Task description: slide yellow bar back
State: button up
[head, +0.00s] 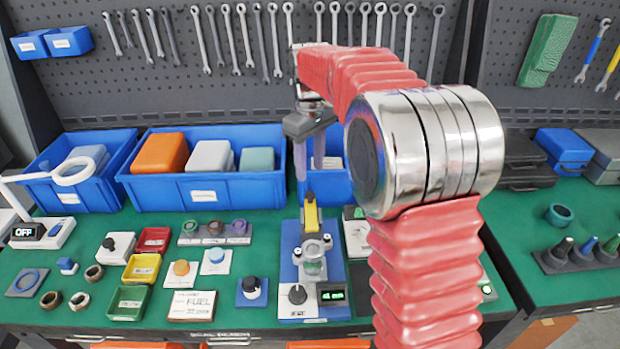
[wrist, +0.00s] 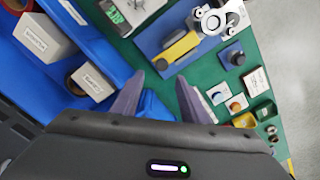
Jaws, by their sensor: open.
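The yellow bar (head: 311,217) sits on the blue test device (head: 286,268), behind its round clear and metal part (head: 312,262). A dark end piece shows at the bar's back end. In the wrist view the yellow bar (wrist: 180,48) lies beyond the fingertips, on the blue base (wrist: 168,62). My gripper (head: 310,172) hangs behind and above the bar, pointing down. Its two fingers are apart with nothing between them, and it also shows in the wrist view (wrist: 158,86). I see no contact with the bar.
Blue bins (head: 203,196) with boxes stand along the back, close to my gripper. The device has a black knob (head: 297,294) and a green display (head: 333,296) in front. Small trays, rings and blocks cover the green bench to the left.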

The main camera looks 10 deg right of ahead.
notch_tip(320, 180, up, 6)
dwell(0.4)
notch_tip(320, 180, down, 5)
jog(key=s+m, duration=0.2)
jog(key=m, duration=0.1)
jog(key=s+m+t, duration=0.3)
jog(key=s+t, duration=0.2)
jog(key=s, duration=2.4)
jog(key=shift+s+a+r+m+t, duration=0.15)
jog(key=shift+a+r+m+t, duration=0.2)
jog(key=shift+r+m, duration=0.1)
jog(key=shift+c, duration=0.4)
dwell(1.1)
